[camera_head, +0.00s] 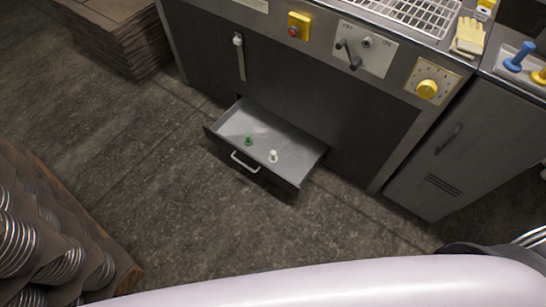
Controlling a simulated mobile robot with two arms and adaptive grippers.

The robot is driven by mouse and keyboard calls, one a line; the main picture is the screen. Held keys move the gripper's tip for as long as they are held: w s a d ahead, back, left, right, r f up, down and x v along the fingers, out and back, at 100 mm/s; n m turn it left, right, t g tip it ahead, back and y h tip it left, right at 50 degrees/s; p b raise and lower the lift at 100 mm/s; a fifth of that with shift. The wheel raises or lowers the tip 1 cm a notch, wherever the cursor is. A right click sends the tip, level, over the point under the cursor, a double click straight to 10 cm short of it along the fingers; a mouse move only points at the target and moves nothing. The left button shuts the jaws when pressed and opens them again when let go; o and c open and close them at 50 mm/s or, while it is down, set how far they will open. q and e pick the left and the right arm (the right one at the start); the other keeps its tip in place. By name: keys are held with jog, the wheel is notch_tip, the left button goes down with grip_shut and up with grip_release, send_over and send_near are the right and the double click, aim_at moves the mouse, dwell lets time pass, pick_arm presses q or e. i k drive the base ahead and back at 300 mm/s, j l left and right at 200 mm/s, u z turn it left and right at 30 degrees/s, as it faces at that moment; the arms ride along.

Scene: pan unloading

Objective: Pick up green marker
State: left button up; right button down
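The green marker (249,140) is a small green peg-like piece inside an open drawer (312,158) low in the grey machine. It stands in the left part of the drawer floor, near the front. A similar white marker (273,156) stands to its right, a little apart. The drawer is pulled out and has a pale handle (244,162) on its front. Neither of my grippers shows in the head view.
A grey machine (290,95) with knobs and a wire rack (412,14) stands behind the drawer. Stacked sheets (118,35) stand at upper left, coils (40,235) at lower left. A tray with blue (519,57) and yellow pieces is at right. The floor before the drawer is clear.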

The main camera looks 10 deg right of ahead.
aim_at(248, 142)
jog(key=i+j+z, duration=0.5)
jog(key=i+j, duration=0.25)
jog(key=j, duration=0.1)
